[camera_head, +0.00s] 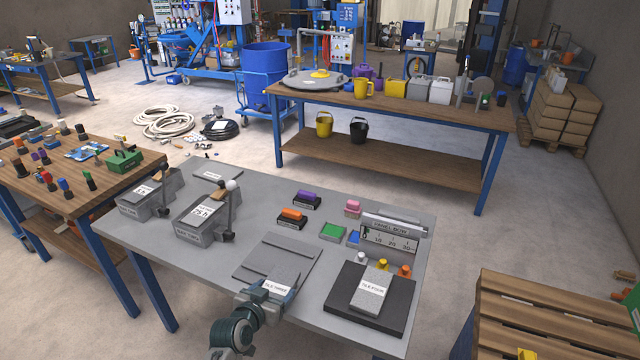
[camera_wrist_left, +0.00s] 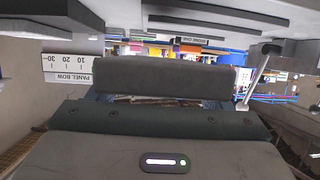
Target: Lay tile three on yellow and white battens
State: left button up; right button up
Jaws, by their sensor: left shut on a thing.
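Tile three (camera_head: 276,286), a grey piece with a white label, is at the front edge of the grey table, against a flat grey panel (camera_head: 283,256). My left gripper (camera_head: 266,296) is shut on it from the front; its jaws partly hide it. My right gripper is not in view.
Tile four (camera_head: 371,287) lies on the black board (camera_head: 340,312) to the right. The panel bow gauge (camera_head: 392,235) stands behind it. Two grey labelled blocks with levers (camera_head: 203,222) are at left. Coloured blocks (camera_head: 292,214) and a green tray (camera_head: 333,231) sit at mid-table.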

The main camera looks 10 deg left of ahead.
pick_arm(q)
jog(key=shift+r, duration=0.3)
jog(key=shift+n+y, duration=0.3)
jog(key=shift+y, duration=0.1)
jog(key=s+r+b, duration=0.1)
jog(key=r, duration=0.4)
jog(key=s+d+r+b, duration=0.1)
jog(key=r, duration=0.1)
jog(key=shift+s+r+b, duration=0.15)
jog(key=shift+s+b, duration=0.15)
jog(key=s+a+r+n+y+b, duration=0.1)
jog(key=s+a+r+n+y, duration=0.1)
jog(key=s+r, duration=0.2)
notch_tip(320, 180, up, 2)
jog(key=shift+s+a+r+t, duration=0.1)
jog(key=shift+s+a+t, duration=0.1)
jog(key=shift+s+t, duration=0.1)
